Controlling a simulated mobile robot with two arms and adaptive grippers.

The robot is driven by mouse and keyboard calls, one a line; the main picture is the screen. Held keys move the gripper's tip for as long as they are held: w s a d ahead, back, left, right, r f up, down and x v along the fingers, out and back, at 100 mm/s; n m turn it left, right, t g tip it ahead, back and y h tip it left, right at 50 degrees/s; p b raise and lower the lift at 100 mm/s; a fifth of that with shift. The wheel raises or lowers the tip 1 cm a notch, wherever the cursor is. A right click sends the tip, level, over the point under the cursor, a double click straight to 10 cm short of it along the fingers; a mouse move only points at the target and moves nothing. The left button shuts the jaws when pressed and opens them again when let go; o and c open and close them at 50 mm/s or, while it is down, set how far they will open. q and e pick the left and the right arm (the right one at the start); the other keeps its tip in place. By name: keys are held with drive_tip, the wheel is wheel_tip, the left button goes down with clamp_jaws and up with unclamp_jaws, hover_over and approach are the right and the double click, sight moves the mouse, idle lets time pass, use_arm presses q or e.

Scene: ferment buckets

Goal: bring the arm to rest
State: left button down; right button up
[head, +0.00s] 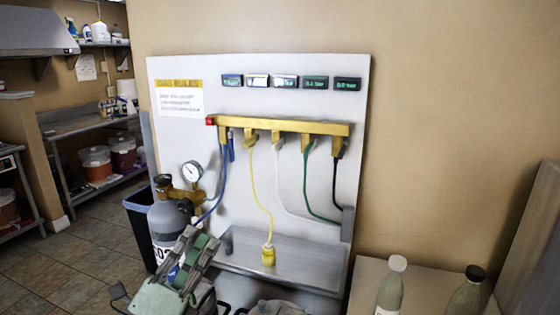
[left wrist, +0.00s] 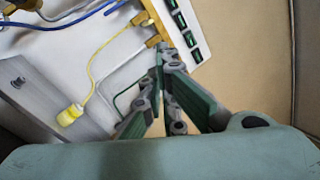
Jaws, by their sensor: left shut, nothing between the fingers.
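My left gripper (head: 199,240) is green and grey and shows at the lower left of the head view, in front of the gas panel. In the left wrist view its fingers (left wrist: 164,52) come together at the tips, shut and with nothing between them. It overlaps the lower part of a grey gas cylinder (head: 170,222) in the head view; I cannot tell how far apart they are. My right gripper is in neither view.
The white gas panel (head: 300,190) has a brass manifold (head: 290,127) with coloured hoses. A yellow connector (head: 268,255) hangs above a metal shelf (head: 300,268). Two bottles (head: 390,287) (head: 465,293) stand at the lower right. Open floor (head: 60,265) lies at left.

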use_arm(q)
drive_tip(key=s+a+f+n+g+y, duration=0.25)
drive_tip(key=a+f+n+y, duration=0.75)
drive_tip(key=n, duration=0.5)
drive_tip(key=s+a+f+n+g+y, duration=0.2)
drive_tip(key=s+f+n+g, duration=0.45)
drive_tip(key=f, duration=0.55)
drive_tip(key=s+d+f+n+g+h, duration=0.2)
drive_tip(key=s+d+f+g, duration=0.2)
drive_tip(key=s+f, duration=0.5)
drive_tip(key=s+d+f+n+g+h, duration=0.2)
drive_tip(key=s+d+f+g, duration=0.25)
drive_tip(key=s, duration=0.75)
wheel_tip(320, 180, down, 26)
drive_tip(key=s+a+g, duration=0.1)
drive_tip(key=s+g, duration=0.1)
drive_tip(key=s+a+f, duration=0.3)
drive_tip(key=s+f, duration=1.2)
drive_tip(key=s, duration=0.2)
drive_tip(key=shift+f+m+g+y, duration=0.3)
drive_tip(key=shift+m+g, duration=0.05)
